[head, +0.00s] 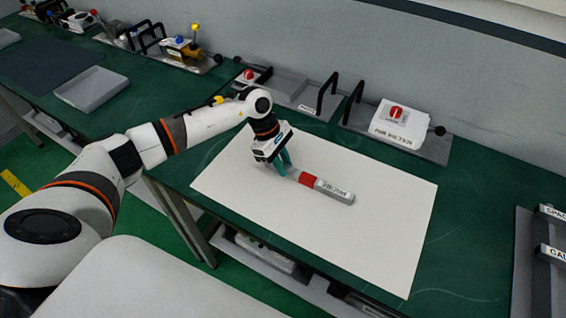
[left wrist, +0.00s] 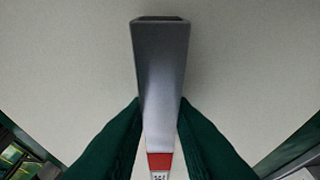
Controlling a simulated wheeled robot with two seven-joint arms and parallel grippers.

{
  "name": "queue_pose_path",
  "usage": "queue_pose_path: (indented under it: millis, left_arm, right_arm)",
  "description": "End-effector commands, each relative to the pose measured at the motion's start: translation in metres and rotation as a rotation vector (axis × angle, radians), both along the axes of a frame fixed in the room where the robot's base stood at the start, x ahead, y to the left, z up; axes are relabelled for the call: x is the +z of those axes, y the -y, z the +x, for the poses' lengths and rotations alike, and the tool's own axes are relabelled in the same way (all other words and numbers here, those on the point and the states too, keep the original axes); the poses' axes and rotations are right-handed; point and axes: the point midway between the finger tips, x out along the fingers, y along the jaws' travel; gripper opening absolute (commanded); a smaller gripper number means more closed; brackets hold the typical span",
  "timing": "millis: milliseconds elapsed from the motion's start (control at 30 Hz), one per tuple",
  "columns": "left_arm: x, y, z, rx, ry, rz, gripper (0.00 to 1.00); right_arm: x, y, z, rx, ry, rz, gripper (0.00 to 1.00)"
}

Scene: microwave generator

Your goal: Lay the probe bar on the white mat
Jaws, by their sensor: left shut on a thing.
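The probe bar (head: 334,191) is a grey bar with a red band and a dark-lettered label. It shows over the middle of the white mat (head: 385,235) in the head view. My left gripper (head: 287,169) is shut on the bar near its left end. In the left wrist view the bar (left wrist: 162,70) runs between the two green fingers (left wrist: 160,135), with the white mat behind it. I cannot tell whether the bar touches the mat or is held just above it. My right gripper is not in view.
A device with a red knob (head: 396,112) and black handles stands behind the mat. A grey tray (head: 92,89) and a dark mat (head: 50,62) lie at the left. Labelled blocks (head: 552,253) stand at the right edge. Green bench top surrounds the mat.

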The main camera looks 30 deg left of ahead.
Motion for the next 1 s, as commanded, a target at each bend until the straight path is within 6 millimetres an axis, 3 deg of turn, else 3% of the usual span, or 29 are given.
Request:
queue_pose_path:
  millis: [67, 100, 233, 633, 1000]
  left_arm:
    - [-0.002, 0.0, 0.0, 0.0, 0.001, -0.001, 0.0]
    - [0.0, 0.0, 0.0, 0.0, 0.001, -0.001, 0.28]
    - [0.0, 0.0, 0.0, 0.0, 0.001, 0.0, 0.47]
    - [0.007, -0.005, 0.001, 0.002, 0.002, 0.001, 0.47]
    - [0.075, -0.033, 0.002, 0.001, 0.006, 0.001, 0.47]
  right_arm:
    - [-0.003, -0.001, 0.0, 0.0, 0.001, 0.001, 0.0]
    - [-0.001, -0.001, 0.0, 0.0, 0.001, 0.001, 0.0]
    - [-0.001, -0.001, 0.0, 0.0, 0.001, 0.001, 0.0]
    - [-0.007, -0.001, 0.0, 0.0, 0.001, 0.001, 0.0]
    - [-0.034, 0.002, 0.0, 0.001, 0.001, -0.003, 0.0]
